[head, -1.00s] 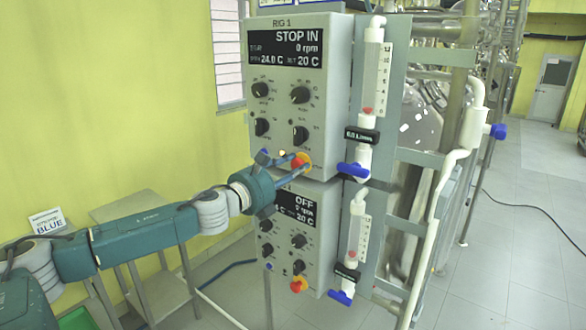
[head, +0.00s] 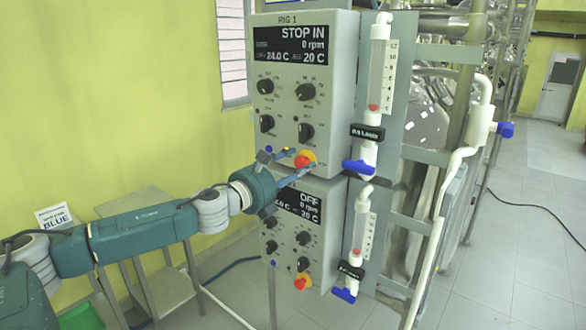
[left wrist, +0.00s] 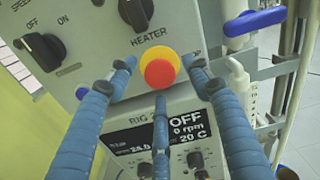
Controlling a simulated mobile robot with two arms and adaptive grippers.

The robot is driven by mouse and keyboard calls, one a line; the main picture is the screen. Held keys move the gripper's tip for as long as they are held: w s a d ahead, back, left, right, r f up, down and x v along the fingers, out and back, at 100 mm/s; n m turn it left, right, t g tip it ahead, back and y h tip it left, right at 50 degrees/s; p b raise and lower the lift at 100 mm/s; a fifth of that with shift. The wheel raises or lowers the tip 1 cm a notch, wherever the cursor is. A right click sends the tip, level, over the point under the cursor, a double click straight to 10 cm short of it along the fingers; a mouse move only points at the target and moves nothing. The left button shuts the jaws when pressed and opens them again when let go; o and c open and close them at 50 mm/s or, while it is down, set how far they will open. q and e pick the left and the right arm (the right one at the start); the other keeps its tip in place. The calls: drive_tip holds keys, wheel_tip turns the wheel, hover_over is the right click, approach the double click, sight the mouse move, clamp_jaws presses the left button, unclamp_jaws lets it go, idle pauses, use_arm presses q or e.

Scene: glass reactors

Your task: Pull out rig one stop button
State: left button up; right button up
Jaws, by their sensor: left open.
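The rig one box (head: 330,105) is a grey panel whose display reads STOP IN, 0 rpm. Its stop button (head: 305,159), red with a yellow base, is at the lower part of the panel. It also shows in the left wrist view (left wrist: 159,73). My left gripper (head: 300,160) is open at the button. In the left wrist view its blue fingers (left wrist: 160,75) are spread to the left, right and below the button, with gaps at the sides. Whether any finger touches it I cannot tell. My right gripper is not in view.
A second panel (head: 285,225) reading OFF, with its own red and yellow button (head: 302,282), sits directly below. Black knobs (head: 306,92) are above the rig one button. A blue-handled valve (head: 358,167) is close on the right.

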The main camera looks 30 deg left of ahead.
use_arm(q)
drive_tip(key=shift+s+a+f, duration=0.1)
drive_tip(key=shift+s, duration=0.15)
drive_tip(key=s, duration=1.1)
drive_tip(key=shift+s+a, duration=0.25)
drive_tip(key=shift+a, duration=0.1)
